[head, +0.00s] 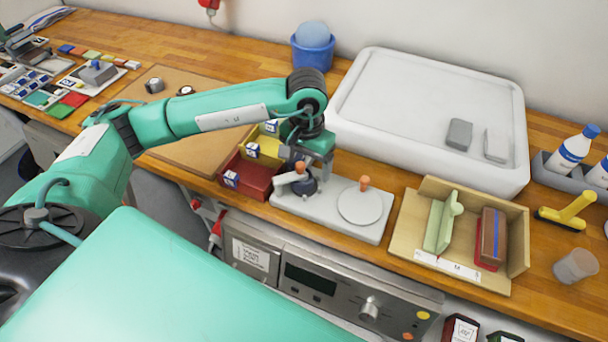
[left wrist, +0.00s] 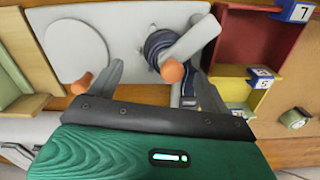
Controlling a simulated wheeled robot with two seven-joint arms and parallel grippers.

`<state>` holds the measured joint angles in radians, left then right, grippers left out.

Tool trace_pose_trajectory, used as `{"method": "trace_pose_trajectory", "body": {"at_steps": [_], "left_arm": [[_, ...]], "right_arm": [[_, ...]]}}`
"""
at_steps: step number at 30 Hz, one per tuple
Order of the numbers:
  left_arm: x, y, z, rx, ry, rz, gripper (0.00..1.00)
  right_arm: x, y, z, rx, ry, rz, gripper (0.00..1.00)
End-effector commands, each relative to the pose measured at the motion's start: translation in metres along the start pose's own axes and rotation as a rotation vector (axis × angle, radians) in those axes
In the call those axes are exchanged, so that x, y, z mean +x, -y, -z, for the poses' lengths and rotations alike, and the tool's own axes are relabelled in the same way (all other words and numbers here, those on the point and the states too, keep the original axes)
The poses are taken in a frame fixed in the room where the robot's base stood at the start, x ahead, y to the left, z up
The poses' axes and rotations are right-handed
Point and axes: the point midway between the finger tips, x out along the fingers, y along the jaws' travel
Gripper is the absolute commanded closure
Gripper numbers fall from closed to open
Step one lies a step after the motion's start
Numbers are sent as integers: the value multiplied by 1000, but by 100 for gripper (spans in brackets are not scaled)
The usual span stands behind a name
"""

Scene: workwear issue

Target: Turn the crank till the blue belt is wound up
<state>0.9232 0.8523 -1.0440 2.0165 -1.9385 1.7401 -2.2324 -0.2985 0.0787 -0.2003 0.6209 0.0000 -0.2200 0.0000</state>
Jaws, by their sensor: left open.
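The winder's pale grey base plate (head: 283,203) lies on the workbench. A grey crank arm (left wrist: 193,40) with an orange knob (left wrist: 172,71) sits over a small drum wound with dark blue belt (left wrist: 157,42). The drum (head: 306,187) and crank knob (head: 300,167) also show in the head view. My left gripper (left wrist: 158,74) is open above the crank, and in the left wrist view the knob appears between its fingers, nearer the right one. I cannot tell whether they touch. A round disc (head: 360,206) with its own orange knob (head: 364,183) is beside the drum. My right gripper is not in view.
Red (head: 246,179) and yellow (head: 268,147) bins stand close left of the winder. A wooden tray (head: 412,228) with a green block and a brown one is to its right. A large white tray (head: 400,135) stands behind. The bench's front edge is close to the winder.

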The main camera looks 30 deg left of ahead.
Motion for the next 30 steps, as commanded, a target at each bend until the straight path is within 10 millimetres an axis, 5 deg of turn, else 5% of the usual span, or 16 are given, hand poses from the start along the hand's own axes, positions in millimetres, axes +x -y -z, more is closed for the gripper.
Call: {"method": "trace_pose_trajectory", "body": {"at_steps": [12,30], "left_arm": [[-75,6,-1,-6,2,8,19],[-88,4,-1,-7,3,-5,19]], "right_arm": [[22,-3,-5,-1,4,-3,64],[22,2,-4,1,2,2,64]]}}
